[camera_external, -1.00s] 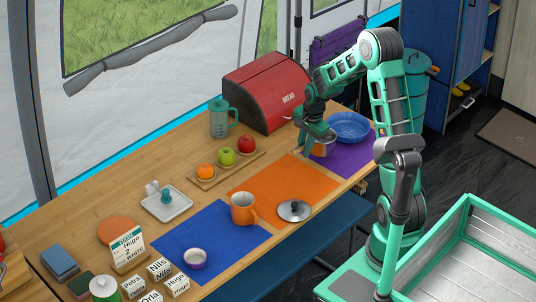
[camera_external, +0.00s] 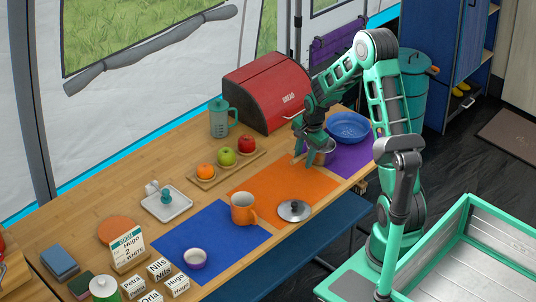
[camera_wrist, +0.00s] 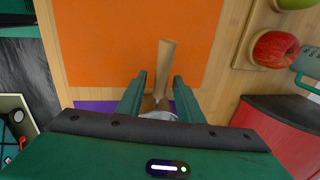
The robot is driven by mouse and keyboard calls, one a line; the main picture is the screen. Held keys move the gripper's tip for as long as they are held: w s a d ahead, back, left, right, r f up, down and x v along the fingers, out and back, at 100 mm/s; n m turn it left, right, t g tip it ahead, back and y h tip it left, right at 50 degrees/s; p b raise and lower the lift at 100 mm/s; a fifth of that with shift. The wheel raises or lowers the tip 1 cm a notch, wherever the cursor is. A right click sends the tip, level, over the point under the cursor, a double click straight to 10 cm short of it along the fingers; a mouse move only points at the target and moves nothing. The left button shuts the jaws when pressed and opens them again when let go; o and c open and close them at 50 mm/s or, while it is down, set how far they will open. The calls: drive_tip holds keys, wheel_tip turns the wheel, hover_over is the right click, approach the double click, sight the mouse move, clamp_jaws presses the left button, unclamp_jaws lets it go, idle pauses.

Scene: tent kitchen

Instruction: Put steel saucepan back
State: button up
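The steel saucepan (camera_external: 325,156) stands at the border of the orange and purple mats, partly hidden behind my gripper (camera_external: 305,152). Its wooden handle (camera_wrist: 166,55) points away from my palm in the wrist view, over the orange mat. A bit of the steel pan (camera_wrist: 158,115) shows between the finger bases. My gripper (camera_wrist: 159,85) is open, with one finger on each side of the handle and gaps visible. The pan's steel lid (camera_external: 294,210) with a dark knob lies on the orange mat's front edge.
A blue bowl (camera_external: 349,127) sits on the purple mat (camera_external: 352,158) behind the pan. The red bread box (camera_external: 268,92) stands close at the back. A fruit board (camera_external: 205,183) and an orange mug (camera_external: 243,208) are to the left. The orange mat's middle (camera_external: 275,182) is clear.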

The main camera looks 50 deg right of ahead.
wheel_tip(320, 180, up, 11)
drive_tip(key=s, duration=0.2)
drive_tip(key=s+a+r+n, duration=0.2)
drive_tip(key=s+n, duration=0.2)
drive_tip(key=s, duration=0.7)
drive_tip(key=s+a+r+n+g, duration=0.1)
drive_tip(key=s+a+r+n, duration=0.1)
drive_tip(key=s, duration=0.9)
drive_tip(key=s+a+r+n+g, duration=0.1)
drive_tip(key=s+r+n, duration=0.3)
drive_tip(key=s, duration=0.7)
drive_tip(key=shift+s+a+r+n, duration=0.25)
drive_tip(key=shift+a+n, duration=0.25)
drive_tip(key=shift+n, duration=0.5)
